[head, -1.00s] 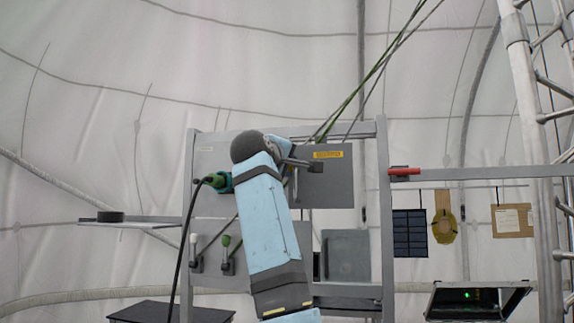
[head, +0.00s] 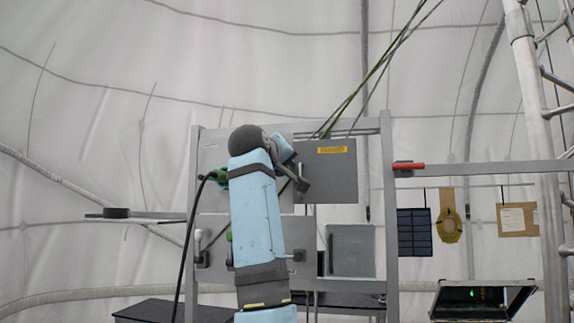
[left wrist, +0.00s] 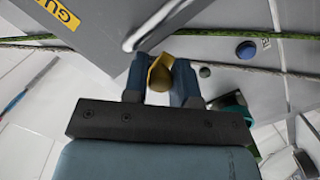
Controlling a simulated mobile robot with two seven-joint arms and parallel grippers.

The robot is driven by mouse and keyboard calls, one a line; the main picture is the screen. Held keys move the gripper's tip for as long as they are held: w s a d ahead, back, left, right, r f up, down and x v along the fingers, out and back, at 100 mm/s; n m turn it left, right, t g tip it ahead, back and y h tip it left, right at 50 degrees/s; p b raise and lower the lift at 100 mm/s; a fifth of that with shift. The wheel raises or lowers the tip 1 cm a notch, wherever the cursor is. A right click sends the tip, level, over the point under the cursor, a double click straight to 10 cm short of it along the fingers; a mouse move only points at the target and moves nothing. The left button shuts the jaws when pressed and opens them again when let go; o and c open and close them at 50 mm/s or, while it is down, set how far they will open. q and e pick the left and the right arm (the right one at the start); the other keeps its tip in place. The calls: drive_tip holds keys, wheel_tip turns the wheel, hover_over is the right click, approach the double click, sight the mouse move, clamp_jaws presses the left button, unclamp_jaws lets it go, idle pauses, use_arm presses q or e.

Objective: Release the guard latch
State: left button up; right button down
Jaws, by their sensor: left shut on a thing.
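The grey guard plate (head: 328,178) with a yellow label hangs on the upper part of the frame in the head view. Its edge and label also show at upper left in the left wrist view (left wrist: 105,38). My left gripper (left wrist: 161,78) is shut on a small yellow piece (left wrist: 161,70), apparently the guard latch, close beside the plate's edge. A pale metal bar (left wrist: 152,24) lies just beyond the fingertips. In the head view my own arm hides the latch and most of the left gripper. My right gripper is not in view.
A green plug (head: 217,176) with a black cable sits left of my arm. A lower panel with levers (head: 198,245) is partly hidden by it. A red handle (head: 408,168) is on the right rail. A blue button (left wrist: 246,49) and a rope lie near the gripper.

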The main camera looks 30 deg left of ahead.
use_arm(q)
drive_tip(key=shift+s+a+r+m, duration=0.1)
drive_tip(key=shift+a+r+m, duration=0.05)
drive_tip(key=shift+a+m, duration=0.15)
drive_tip(key=shift+r, duration=0.1)
drive_tip(key=o, duration=0.8)
drive_tip(key=shift+c, duration=0.2)
drive_tip(key=shift+o, duration=0.5)
drive_tip(key=shift+a, duration=0.35)
drive_tip(key=shift+d, duration=0.3)
drive_tip(key=s+d+b, duration=0.1)
drive_tip(key=s+b, duration=0.4)
drive_tip(key=s, duration=0.8)
drive_tip(key=shift+s+d+r, duration=0.35)
drive_tip(key=shift+r, duration=0.05)
